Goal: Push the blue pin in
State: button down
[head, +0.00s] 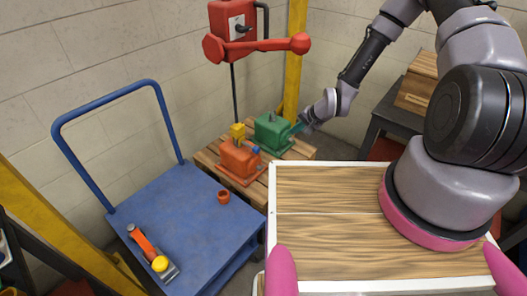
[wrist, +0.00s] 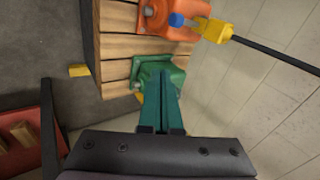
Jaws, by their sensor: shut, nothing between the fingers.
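The blue pin (head: 256,149) is a small stub on the upper right side of the orange motor (head: 239,158). In the wrist view the blue pin (wrist: 176,19) shows as a round end on the orange motor (wrist: 158,22); how deep it sits I cannot tell. A green motor (head: 271,133) stands behind and to the right of the orange one. My gripper (head: 300,127) is shut and empty, beside the green motor and to the right of the pin. In the wrist view my gripper's teal fingers (wrist: 165,88) overlap the green motor and stand clear of the pin.
Both motors rest on a wooden pallet (head: 206,160). A yellow hook block (head: 237,131) hangs by a dark cable at the orange motor, below a red hoist (head: 233,20). A blue cart (head: 184,207) stands at left, and a yellow post (head: 293,60) rises behind.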

jog(key=s+a+f+m+y, duration=0.1)
jog(key=s+a+f, duration=0.2)
jog(key=a+f, duration=0.1)
jog(key=shift+s+f+m, duration=0.3)
jog(key=shift+f+m, duration=0.1)
jog(key=shift+f, duration=0.5)
jog(key=w+a+r+x, duration=0.1)
jog(key=r+x, duration=0.1)
jog(key=x, duration=1.1)
jog(key=shift+w+a, duration=0.25)
jog(key=shift+w, duration=0.05)
